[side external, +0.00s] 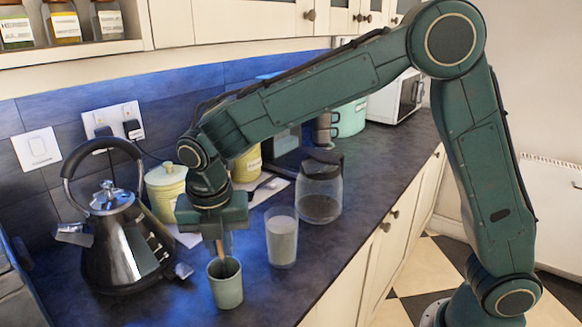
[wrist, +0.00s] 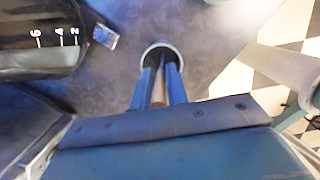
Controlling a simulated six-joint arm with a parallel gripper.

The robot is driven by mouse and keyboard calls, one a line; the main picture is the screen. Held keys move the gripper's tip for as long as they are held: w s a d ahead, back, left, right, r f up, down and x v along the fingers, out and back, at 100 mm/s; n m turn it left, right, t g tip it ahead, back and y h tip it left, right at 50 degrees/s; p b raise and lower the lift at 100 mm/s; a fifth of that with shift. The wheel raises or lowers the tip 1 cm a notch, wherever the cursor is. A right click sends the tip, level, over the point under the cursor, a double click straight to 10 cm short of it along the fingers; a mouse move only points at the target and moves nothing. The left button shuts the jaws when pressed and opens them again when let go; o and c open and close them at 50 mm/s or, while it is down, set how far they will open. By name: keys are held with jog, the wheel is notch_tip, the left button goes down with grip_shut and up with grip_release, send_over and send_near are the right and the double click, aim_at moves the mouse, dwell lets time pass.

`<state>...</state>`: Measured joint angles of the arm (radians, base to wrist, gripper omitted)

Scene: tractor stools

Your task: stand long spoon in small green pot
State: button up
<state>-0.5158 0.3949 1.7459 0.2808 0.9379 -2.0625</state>
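The small green pot (side external: 226,288) stands upright on the dark worktop, below my gripper. In the wrist view its pale rim (wrist: 150,46) shows just beyond the fingertips. My gripper (side external: 224,242) points down over the pot, its fingers (wrist: 161,75) on either side of the long spoon (wrist: 158,92). The fingers look shut on the spoon. In the side view a thin brown length of the spoon (side external: 220,252) runs down from the gripper into the pot's mouth. Its lower end is hidden inside the pot, so I cannot tell whether it touches the bottom.
A black and steel kettle (side external: 122,245) stands close to the left of the pot. A clear glass (side external: 282,240) and a glass jug (side external: 321,190) stand to the right. A pale yellow canister (side external: 165,190) is behind. The worktop's front edge (side external: 345,258) is to the right.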

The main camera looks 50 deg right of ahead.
jog(key=o, duration=0.4)
jog(key=shift+o, duration=0.2)
jog(key=shift+r, duration=0.1)
notch_tip(320, 180, up, 13)
jog(key=s+a, duration=0.1)
jog(key=shift+s+a+r, duration=0.2)
jog(key=shift+s+a, duration=0.1)
dwell(0.9)
